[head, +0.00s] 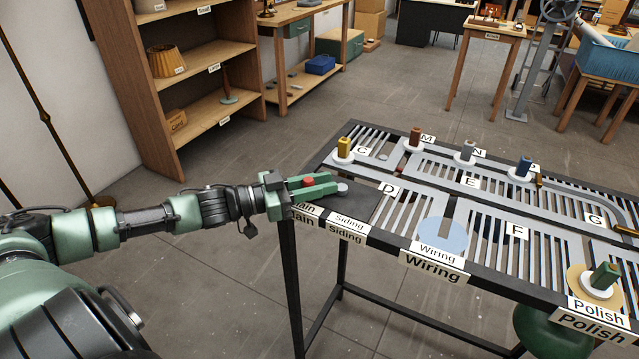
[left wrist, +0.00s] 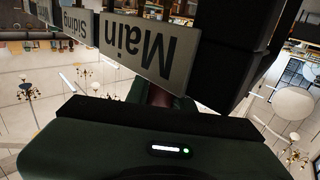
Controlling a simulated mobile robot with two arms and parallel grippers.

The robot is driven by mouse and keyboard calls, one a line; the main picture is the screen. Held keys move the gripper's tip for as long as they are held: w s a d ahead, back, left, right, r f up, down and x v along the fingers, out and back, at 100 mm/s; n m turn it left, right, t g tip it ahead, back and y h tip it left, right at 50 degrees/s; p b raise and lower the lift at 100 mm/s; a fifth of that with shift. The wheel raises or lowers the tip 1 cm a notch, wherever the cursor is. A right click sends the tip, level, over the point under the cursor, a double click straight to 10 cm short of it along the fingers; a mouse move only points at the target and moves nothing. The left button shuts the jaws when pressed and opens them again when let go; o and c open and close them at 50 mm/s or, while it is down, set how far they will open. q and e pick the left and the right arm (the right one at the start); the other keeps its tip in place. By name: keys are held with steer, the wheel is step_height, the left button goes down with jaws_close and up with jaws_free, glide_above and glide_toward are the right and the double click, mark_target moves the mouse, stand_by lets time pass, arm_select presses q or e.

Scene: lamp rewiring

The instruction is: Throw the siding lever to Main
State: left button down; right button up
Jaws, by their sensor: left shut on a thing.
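The siding lever shows as a red knob (head: 308,182) at the left end of the track table. My left gripper (head: 330,184) is shut on the lever, with its green fingers on either side of the knob. The knob stands behind the Main label (head: 304,208), left of the Siding label (head: 349,222). The lever's shaft is hidden by the fingers. In the left wrist view the Main label (left wrist: 140,46) is upside down and close, the Siding label (left wrist: 77,22) beside it. A dark reddish part (left wrist: 158,96) shows between the fingers. My right gripper is out of view.
The slotted track table (head: 445,215) holds yellow (head: 344,146), brown (head: 415,136), grey (head: 468,150) and blue (head: 524,167) pegs on white discs. A green peg (head: 605,275) stands by Polish. A wooden shelf (head: 190,75) stands behind; the floor between is clear.

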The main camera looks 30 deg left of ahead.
arm_select(q)
steer(key=shift+m+g+h, duration=0.3)
steer(key=shift+h, duration=0.1)
steer(key=c, duration=1.2)
jaws_free()
steer(key=shift+w, duration=0.1)
steer(key=shift+s+a+f, duration=0.1)
steer(key=shift+s+a, duration=0.25)
steer(key=shift+s, duration=0.15)
steer(key=shift+p+v, duration=1.65)
steer(key=shift+v, duration=1.6)
